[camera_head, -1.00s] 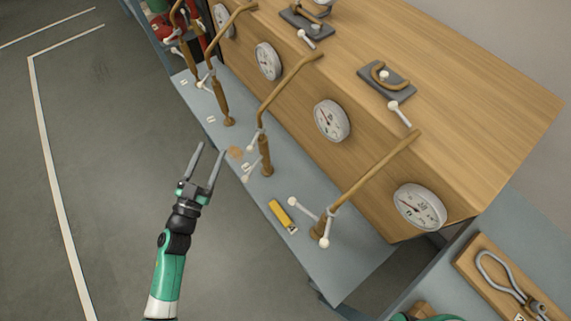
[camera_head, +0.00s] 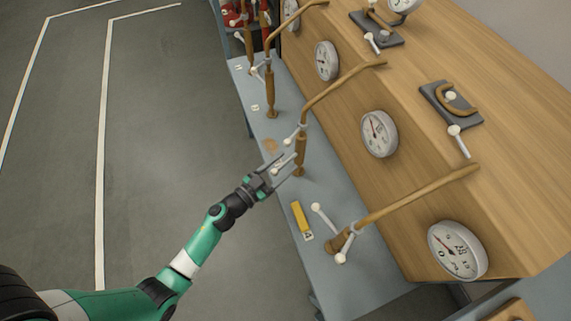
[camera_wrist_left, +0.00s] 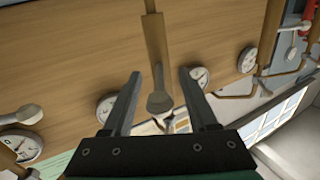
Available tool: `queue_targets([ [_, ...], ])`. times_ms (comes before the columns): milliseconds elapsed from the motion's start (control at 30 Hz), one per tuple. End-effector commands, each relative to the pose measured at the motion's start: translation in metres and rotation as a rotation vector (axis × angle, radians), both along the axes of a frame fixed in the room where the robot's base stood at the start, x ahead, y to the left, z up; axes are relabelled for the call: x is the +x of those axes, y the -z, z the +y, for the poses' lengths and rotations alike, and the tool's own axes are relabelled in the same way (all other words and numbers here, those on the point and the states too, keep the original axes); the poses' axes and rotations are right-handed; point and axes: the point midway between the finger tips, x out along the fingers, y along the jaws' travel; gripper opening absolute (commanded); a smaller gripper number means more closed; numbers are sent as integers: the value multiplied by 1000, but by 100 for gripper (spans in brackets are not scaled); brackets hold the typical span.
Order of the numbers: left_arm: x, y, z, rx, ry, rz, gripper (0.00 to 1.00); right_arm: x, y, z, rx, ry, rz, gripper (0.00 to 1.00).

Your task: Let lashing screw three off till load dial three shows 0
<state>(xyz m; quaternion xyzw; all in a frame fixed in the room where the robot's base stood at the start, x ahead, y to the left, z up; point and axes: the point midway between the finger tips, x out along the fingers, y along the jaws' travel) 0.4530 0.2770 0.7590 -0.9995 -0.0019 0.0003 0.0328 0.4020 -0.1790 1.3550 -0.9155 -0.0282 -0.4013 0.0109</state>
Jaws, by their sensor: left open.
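A row of lashing screws stands along the grey-blue ledge. The one by my left gripper (camera_head: 290,166) is a brown upright screw (camera_head: 301,150) with white ball-ended handles; it is third from the far end, but its number is unreadable. My left gripper is open, its fingers beside the lower part of that screw. Contact is unclear. In the left wrist view, a grey ball-ended knob (camera_wrist_left: 159,103) lies between the open fingers (camera_wrist_left: 160,75), with a brown bar behind. The dial (camera_head: 380,133) on the wooden face beyond this screw is too small to read. My right gripper is out of view.
A nearer lashing screw (camera_head: 340,241) has white handles sticking out, beside a dial (camera_head: 457,250). A yellow block (camera_head: 301,219) lies on the ledge. A farther screw (camera_head: 271,92) stands beyond. Open floor (camera_head: 170,130) is at left.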

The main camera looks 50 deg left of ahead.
Motion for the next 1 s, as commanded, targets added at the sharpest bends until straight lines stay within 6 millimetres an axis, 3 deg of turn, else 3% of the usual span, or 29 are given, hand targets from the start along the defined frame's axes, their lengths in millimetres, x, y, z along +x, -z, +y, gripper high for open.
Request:
queue_targets([
  [100, 9, 0, 0, 0, 1, -1, 59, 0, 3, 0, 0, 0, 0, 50],
  [367, 11, -1, 0, 0, 0, 0, 59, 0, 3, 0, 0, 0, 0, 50],
  [700, 11, -1, 0, 0, 0, -1, 0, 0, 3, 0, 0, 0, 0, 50],
  [1000, 11, -1, 0, 0, 0, -1, 0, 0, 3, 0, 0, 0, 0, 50],
])
